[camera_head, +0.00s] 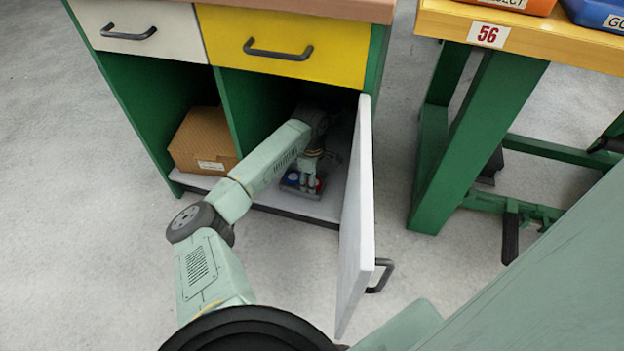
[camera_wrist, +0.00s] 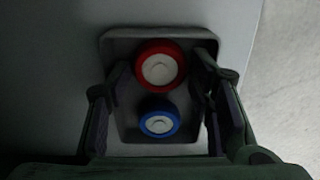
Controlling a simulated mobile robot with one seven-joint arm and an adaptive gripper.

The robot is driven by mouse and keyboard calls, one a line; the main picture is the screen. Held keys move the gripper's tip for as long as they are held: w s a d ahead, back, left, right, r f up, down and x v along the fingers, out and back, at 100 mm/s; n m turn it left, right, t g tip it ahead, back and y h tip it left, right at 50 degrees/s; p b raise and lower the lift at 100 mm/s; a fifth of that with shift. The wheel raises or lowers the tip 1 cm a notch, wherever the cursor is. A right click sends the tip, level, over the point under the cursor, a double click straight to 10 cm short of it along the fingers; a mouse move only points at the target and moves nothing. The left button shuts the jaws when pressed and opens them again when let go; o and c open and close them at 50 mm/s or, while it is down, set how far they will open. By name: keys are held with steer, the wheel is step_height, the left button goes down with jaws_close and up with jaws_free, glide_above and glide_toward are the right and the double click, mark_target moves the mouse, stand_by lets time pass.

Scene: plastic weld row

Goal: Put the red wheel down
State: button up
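The red wheel (camera_wrist: 160,70) has a pale hub and sits on a small grey tray (camera_wrist: 124,45) in the wrist view. A blue wheel (camera_wrist: 159,121) with a pale hub sits beside it on the same tray, nearer my palm. My gripper (camera_head: 308,184) points down inside the right-hand cabinet compartment. In the wrist view its fingers stand open on either side of the red wheel, with a small gap visible on each side.
The cabinet's white door (camera_head: 359,225) stands open to the right of my arm. A cardboard box (camera_head: 203,142) sits in the left compartment, beyond a green divider (camera_head: 241,108). A yellow drawer (camera_head: 285,48) is above my arm. A green-legged bench (camera_head: 478,135) stands at right.

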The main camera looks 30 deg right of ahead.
step_height(320, 180, up, 12)
steer(key=p, duration=0.3)
steer(key=shift+r, duration=0.2)
stand_by(0.3)
